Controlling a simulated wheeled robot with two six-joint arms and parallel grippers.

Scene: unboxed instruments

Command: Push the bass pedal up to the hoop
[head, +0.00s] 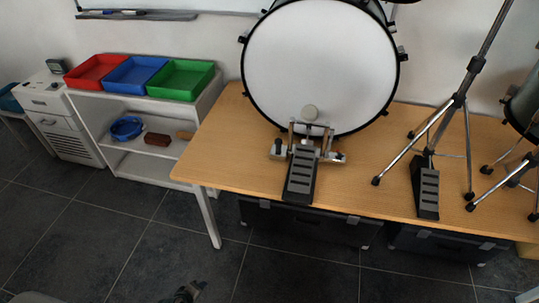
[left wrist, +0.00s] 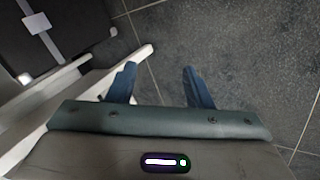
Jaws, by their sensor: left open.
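The bass pedal (head: 300,177) stands on the wooden table in the head view, its black footboard pointing toward the front edge. Its pale round beater (head: 310,113) is upright in front of the white drum head. The bass drum (head: 320,65) stands behind it, with a black hoop (head: 352,132) around the head. The pedal's metal frame is just in front of the hoop's bottom; I cannot tell whether they touch. My left gripper (head: 188,292) is low at the bottom edge, over the floor, away from the pedal. The left wrist view shows its blue fingers (left wrist: 160,83) apart and empty.
The wooden table (head: 230,150) has a white leg at its left front corner. A hi-hat stand (head: 457,100) with its pedal (head: 427,190) stands to the right. Dark cases (head: 310,222) lie below. A shelf with red, blue and green trays (head: 140,75) is left.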

